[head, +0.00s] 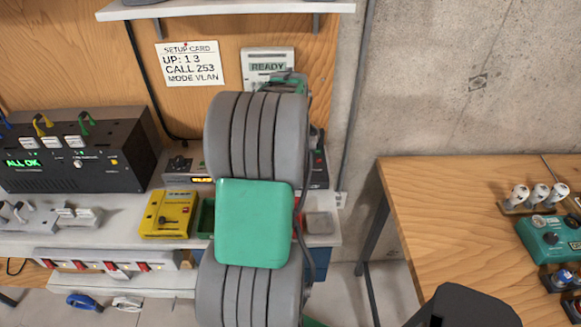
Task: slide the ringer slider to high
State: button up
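I cannot make out a part marked as the ringer slider. A pale wall unit (267,66) with a display reading READY hangs on the wood panel, and my arm covers its lower part. A yellow box (168,214) with a dark lever or knob on its face sits on the bench left of my arm; its lettering is too small to read. My grey and green arm rises through the middle of the head view, its far end near the wall unit. My gripper's fingers are hidden behind the arm.
A black box (75,157) reading ALL OK stands left on the bench. A power strip (105,263) with red switches runs along the front. A setup card (190,63) is pinned above. A wooden table (440,220) at right holds a teal device (556,240); its left part is clear.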

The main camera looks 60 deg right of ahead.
jog(key=shift+f, duration=0.15)
grip_shut()
dwell(1.4)
